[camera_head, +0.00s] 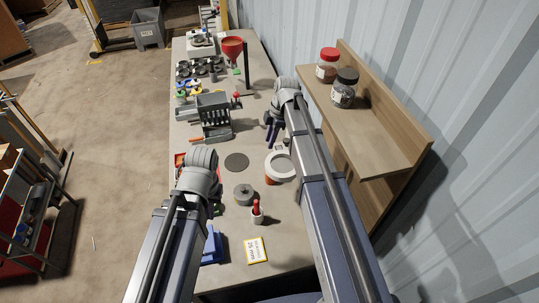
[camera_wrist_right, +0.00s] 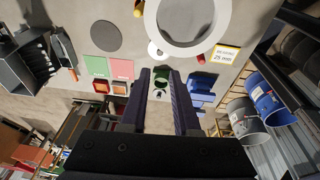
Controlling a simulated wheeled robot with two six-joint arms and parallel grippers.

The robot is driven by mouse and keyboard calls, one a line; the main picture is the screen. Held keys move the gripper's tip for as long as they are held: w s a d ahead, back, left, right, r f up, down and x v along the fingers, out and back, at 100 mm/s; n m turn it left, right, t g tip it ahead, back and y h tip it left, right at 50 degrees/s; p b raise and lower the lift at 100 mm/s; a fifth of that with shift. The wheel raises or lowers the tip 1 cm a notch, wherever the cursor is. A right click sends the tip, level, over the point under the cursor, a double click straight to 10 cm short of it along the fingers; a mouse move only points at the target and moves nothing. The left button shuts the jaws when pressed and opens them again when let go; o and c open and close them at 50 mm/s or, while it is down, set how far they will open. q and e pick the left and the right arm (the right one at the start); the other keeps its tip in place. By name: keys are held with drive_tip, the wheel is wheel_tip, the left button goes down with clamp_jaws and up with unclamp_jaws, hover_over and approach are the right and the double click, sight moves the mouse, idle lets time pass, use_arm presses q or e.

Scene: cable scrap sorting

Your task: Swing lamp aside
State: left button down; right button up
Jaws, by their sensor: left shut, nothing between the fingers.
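The lamp looks to be the white ring head (camera_head: 288,160) over the right middle of the bench; its support is hidden behind my right arm. In the right wrist view the ring (camera_wrist_right: 150,22) is large and close, just beyond my fingertips. My right gripper (camera_head: 272,130) is beside the ring, on its far side, in the head view. In the right wrist view my right gripper (camera_wrist_right: 164,72) has its two dark fingers apart with nothing between them. My left gripper (camera_head: 201,168) is over the bench's left edge, shut and empty; its fingertips are mostly hidden under the wrist.
A wall shelf (camera_head: 365,125) with two jars (camera_head: 327,65) stands close to my right arm. A grey bin (camera_head: 212,108), a black disc (camera_head: 237,162), a grey roll (camera_head: 243,194), a red-topped bottle (camera_head: 257,211) and a yellow-edged 25 mm card (camera_head: 256,250) are on the bench.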

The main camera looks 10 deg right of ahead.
drive_tip(key=shift+m+y, duration=0.5)
drive_tip(key=shift+m, duration=0.4)
drive_tip(key=s+a, duration=0.1)
drive_tip(key=a, duration=0.1)
drive_tip(key=s+a, duration=0.1)
drive_tip(key=s, duration=0.1)
drive_tip(key=shift+s+a, duration=0.15)
drive_tip(key=shift+a, duration=0.2)
drive_tip(key=c, duration=0.3)
drive_tip(key=shift+a, duration=0.2)
clamp_jaws()
drive_tip(key=shift+f, duration=0.1)
wheel_tip(320, 180, down, 9)
drive_tip(key=b, duration=0.9)
drive_tip(key=shift+d+f+b, duration=0.15)
drive_tip(key=shift+d+b, duration=0.25)
